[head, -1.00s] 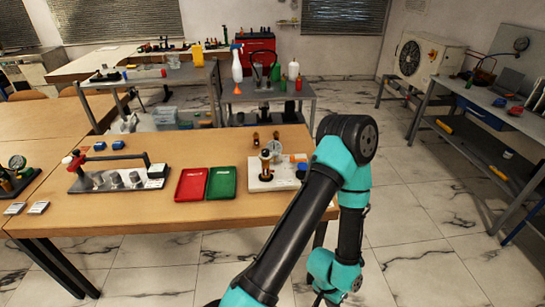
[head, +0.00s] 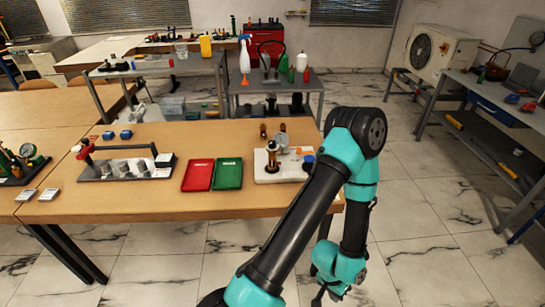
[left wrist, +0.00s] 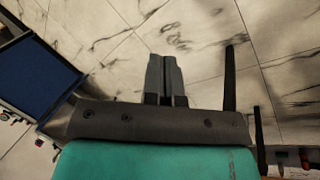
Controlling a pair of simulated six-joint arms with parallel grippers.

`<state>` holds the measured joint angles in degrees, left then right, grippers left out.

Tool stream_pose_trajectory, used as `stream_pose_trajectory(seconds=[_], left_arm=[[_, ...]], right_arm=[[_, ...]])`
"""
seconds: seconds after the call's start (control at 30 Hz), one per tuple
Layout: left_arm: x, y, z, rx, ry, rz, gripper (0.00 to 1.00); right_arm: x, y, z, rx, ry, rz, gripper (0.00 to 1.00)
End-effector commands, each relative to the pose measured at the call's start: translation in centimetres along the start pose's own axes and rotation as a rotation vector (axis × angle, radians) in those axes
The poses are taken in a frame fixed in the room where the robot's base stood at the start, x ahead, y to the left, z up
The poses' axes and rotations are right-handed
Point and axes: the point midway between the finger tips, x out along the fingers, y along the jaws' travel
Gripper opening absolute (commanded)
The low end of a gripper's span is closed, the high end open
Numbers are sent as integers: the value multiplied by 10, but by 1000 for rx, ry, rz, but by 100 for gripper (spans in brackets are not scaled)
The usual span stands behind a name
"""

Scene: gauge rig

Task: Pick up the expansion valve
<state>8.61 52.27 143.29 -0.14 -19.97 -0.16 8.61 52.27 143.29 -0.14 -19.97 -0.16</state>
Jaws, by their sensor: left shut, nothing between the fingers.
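No part is clearly recognisable as the expansion valve; small brass-and-black fittings (head: 263,131) stand at the table's back edge. A white board (head: 268,178) in front of them carries a dark, brass-topped upright part (head: 272,157) and a round gauge-like part (head: 282,143). My left gripper (left wrist: 164,58) is shut and empty in the left wrist view, with bare floor beyond it. In the head view the left arm folds down past the table's right end, and its gripper is low at the bottom edge, small and partly hidden. My right gripper is not in view.
A red tray (head: 198,175) and a green tray (head: 228,174) lie left of the board on the wooden table (head: 150,211). A grey cart (head: 316,86) stands behind. Floor at right is open.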

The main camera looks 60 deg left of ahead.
Motion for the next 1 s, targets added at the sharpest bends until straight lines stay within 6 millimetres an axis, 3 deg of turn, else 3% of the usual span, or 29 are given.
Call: stream_pose_trajectory(seconds=[0.13,1.0], left_arm=[[0,0,0,0,0,0,0],[0,0,0,0,0,0,83]], right_arm=[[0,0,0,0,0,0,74],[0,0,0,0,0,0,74]])
